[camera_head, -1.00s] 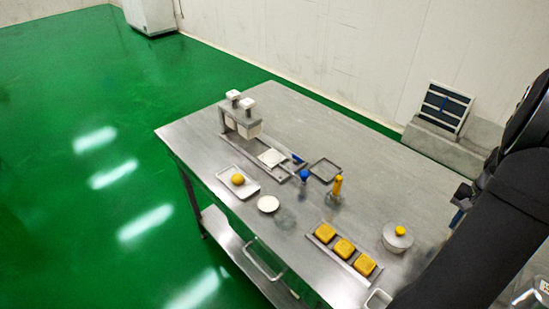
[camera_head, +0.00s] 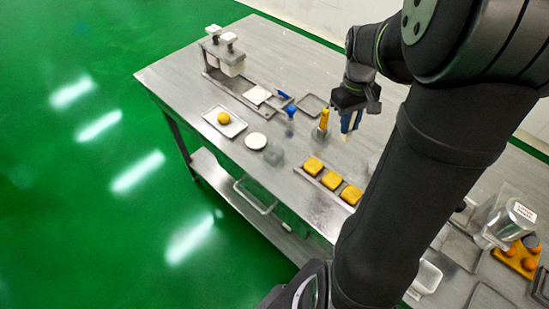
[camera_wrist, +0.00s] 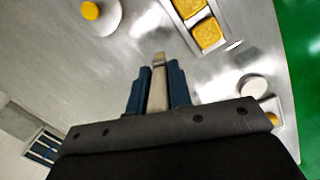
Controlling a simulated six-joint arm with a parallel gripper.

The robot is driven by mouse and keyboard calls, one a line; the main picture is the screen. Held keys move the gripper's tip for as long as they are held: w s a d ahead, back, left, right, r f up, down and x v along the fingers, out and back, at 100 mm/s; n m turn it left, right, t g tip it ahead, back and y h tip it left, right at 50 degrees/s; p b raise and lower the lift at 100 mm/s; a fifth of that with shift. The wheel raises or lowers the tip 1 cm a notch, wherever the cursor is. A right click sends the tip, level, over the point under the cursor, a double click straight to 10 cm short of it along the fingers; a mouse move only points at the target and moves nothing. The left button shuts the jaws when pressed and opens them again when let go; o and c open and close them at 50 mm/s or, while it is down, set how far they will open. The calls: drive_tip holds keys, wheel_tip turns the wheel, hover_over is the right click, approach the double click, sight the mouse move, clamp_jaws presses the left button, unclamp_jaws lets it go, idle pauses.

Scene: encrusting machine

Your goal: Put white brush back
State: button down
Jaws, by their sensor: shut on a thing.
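My gripper (camera_head: 350,122) is over the back part of the steel table, pointing down. Its two blue fingers are shut on a pale, off-white handle, apparently the white brush (camera_head: 345,138); the brush also shows between the fingers (camera_wrist: 157,82) in the wrist view (camera_wrist: 157,92). Its tip appears clear of other things; its height above the table I cannot tell. A yellow-handled brush (camera_head: 323,121) stands upright just left of my gripper. A blue-handled brush (camera_head: 290,113) stands further left. Clear holders seem to be under both, hard to make out.
A tray with yellow square cakes (camera_head: 331,180), a white dish (camera_head: 256,141) and a tray with a yellow ball (camera_head: 224,118) lie in front. A twin dispenser (camera_head: 223,48) is at far left. A pot lid with a yellow knob (camera_wrist: 91,10) shows in the wrist view.

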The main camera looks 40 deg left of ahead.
drive_tip(key=s+a+r+n, duration=0.2)
drive_tip(key=s+a+n, duration=0.2)
drive_tip(key=s, duration=0.4)
drive_tip(key=shift+n+t, duration=0.3)
drive_tip(key=shift+s+a+f, duration=0.85)
drive_tip(key=shift+a+f, duration=0.85)
drive_tip(key=shift+f, duration=0.15)
drive_tip(key=shift+s+a+f, duration=0.8)
drive_tip(key=shift+a+f, duration=0.9)
drive_tip(key=shift+f, duration=0.2)
drive_tip(key=shift+s+a+f, duration=0.85)
drive_tip(key=shift+a+f, duration=0.85)
drive_tip(key=shift+f, duration=0.15)
drive_tip(key=shift+f, duration=0.1)
drive_tip(key=c, duration=1.3)
unclamp_jaws()
drive_tip(key=r, duration=0.4)
drive_tip(key=a+r, duration=0.1)
drive_tip(key=r, duration=0.7)
drive_tip(key=shift+a+r, duration=0.1)
drive_tip(key=shift+a, duration=0.1)
